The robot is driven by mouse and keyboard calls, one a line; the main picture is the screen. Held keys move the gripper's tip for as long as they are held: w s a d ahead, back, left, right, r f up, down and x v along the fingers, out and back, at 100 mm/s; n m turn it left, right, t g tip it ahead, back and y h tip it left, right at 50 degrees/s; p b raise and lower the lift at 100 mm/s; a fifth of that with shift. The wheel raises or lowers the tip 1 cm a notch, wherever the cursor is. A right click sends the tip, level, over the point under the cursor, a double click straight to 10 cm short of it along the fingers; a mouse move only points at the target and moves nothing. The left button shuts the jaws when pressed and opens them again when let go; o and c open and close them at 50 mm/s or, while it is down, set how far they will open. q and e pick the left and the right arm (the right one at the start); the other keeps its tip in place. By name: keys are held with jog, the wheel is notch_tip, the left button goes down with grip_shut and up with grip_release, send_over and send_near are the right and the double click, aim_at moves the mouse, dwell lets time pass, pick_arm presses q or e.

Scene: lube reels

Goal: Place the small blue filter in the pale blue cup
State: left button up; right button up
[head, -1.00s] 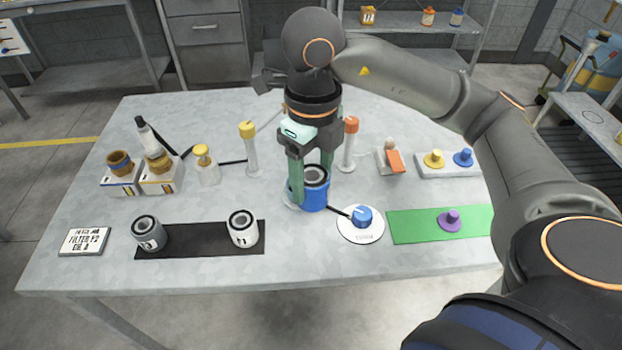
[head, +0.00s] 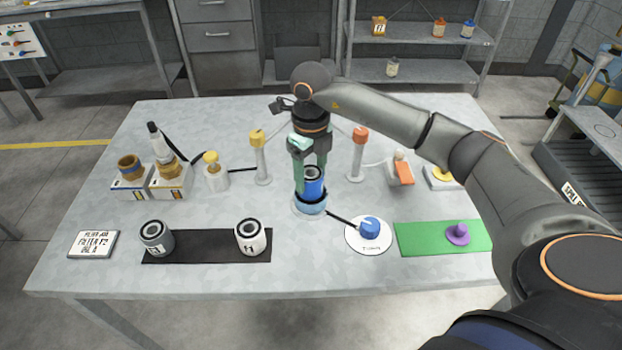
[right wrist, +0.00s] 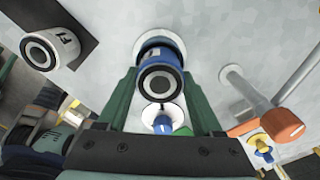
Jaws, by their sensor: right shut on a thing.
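The small blue filter (head: 314,188), with a dark hole and pale ring on top, is upright between the fingers of my right gripper (head: 311,177), which is shut on it. The pale blue cup (head: 310,208) is directly beneath the filter on the table. The filter's lower end meets or overlaps the cup's rim; I cannot tell how deep it sits. In the right wrist view the filter (right wrist: 161,82) is between the green fingers, with the cup (right wrist: 154,41) partly hidden behind it. My left gripper is not in view.
A white disc with a blue knob (head: 369,228) stands right of the cup. Grey (head: 156,238) and white (head: 250,237) filters rest on a black mat. Yellow-topped (head: 260,155) and orange-topped (head: 357,155) posts flank my gripper. A purple knob (head: 458,233) is on a green mat.

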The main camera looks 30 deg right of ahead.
aim_at(311, 173)
jog(key=shift+f, duration=0.95)
jog(key=shift+f, duration=0.1)
jog(key=shift+f, duration=0.15)
jog(key=o, duration=1.5)
notch_tip(311, 173, up, 12)
jog(key=shift+r, duration=0.25)
